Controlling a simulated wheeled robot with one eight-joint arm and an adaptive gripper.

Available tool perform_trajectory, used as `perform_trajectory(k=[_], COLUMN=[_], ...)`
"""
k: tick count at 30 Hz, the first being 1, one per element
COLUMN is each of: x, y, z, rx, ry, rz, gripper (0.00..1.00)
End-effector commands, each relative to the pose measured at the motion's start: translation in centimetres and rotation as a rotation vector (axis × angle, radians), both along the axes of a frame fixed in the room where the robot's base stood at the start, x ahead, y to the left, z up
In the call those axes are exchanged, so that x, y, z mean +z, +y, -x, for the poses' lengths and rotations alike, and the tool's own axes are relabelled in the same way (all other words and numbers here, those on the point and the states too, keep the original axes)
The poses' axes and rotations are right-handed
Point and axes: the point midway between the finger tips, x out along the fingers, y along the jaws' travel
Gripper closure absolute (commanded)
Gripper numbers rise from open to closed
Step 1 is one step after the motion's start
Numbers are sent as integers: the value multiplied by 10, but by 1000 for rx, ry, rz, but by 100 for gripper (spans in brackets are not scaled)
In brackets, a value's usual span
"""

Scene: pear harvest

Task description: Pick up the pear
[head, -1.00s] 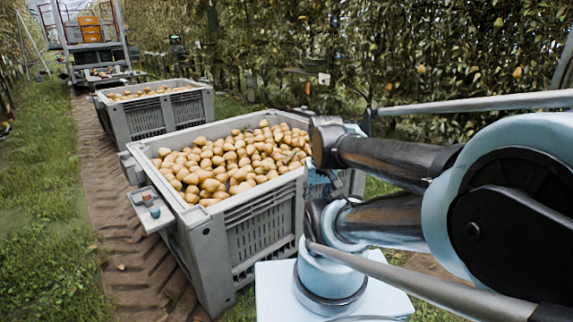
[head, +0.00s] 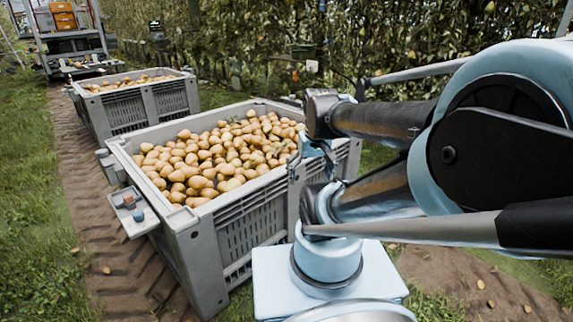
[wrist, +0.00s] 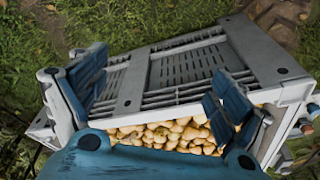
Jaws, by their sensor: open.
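Many yellow-brown pears (head: 215,155) fill the near grey crate, heaped close to its rim. No single pear stands apart inside it. The pears also show in the wrist view (wrist: 165,133), along the lower middle, partly hidden by my gripper's body. My gripper (wrist: 160,92) is open and empty, its two blue fingers spread wide over the crate's slatted side and rim. In the head view only a small part of my gripper (head: 318,152) shows by the crate's right rim, and my arm hides the rest. It touches no pear that I can see.
The near grey crate (head: 215,240) has slatted walls and a small side shelf (head: 132,210) at its left. A second crate of pears (head: 135,110) stands behind it. A wheeled platform (head: 70,45) is farther back. Grass, a dirt track and leafy rows surround them.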

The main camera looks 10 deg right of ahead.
Motion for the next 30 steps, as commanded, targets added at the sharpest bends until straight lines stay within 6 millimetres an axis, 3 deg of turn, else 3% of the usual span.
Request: perform_trajectory(k=[6, 15, 23, 30], x=[26, 45, 47, 35], y=[3, 2, -2, -7], z=[-53, -133, -207, -277], rx=[59, 140, 209, 271], ry=[-15, -39, -63, -87], rz=[-12, -27, -37, -45], gripper=[8, 8, 8, 8])
